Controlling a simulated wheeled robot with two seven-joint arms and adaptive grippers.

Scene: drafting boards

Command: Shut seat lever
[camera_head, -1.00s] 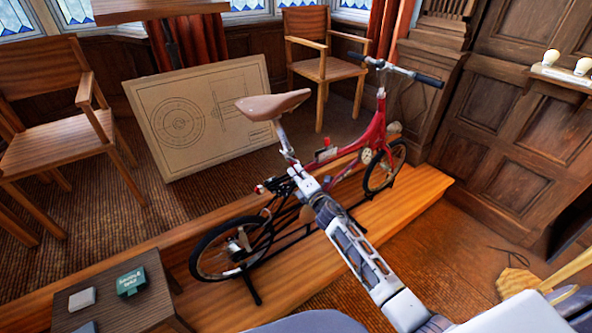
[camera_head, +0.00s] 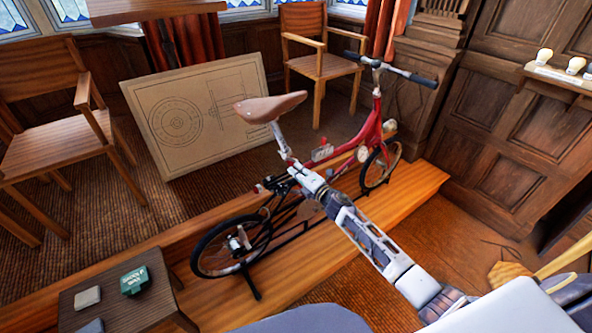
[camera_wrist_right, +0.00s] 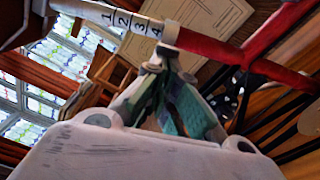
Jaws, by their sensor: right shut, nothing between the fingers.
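The red folding bicycle (camera_head: 372,130) stands upright on the wooden step, with its brown saddle (camera_head: 270,107) on a pale seat post (camera_head: 280,140). My right gripper (camera_head: 294,168) is at the lower end of the seat post. In the right wrist view the post (camera_wrist_right: 128,20) carries the numbers 1 to 4 and enters a red tube (camera_wrist_right: 210,46). The right gripper's fingers (camera_wrist_right: 162,56) are shut with nothing between them, their tips close to where post and tube meet. I cannot tell whether they touch. The seat lever cannot be made out clearly. My left gripper is not in view.
A drawing board (camera_head: 200,115) leans behind the bicycle. Wooden chairs stand at the left (camera_head: 60,140) and at the back (camera_head: 318,62). A low dark table (camera_head: 120,305) with small blocks is at the front left. Wooden panelling (camera_head: 490,130) bounds the right.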

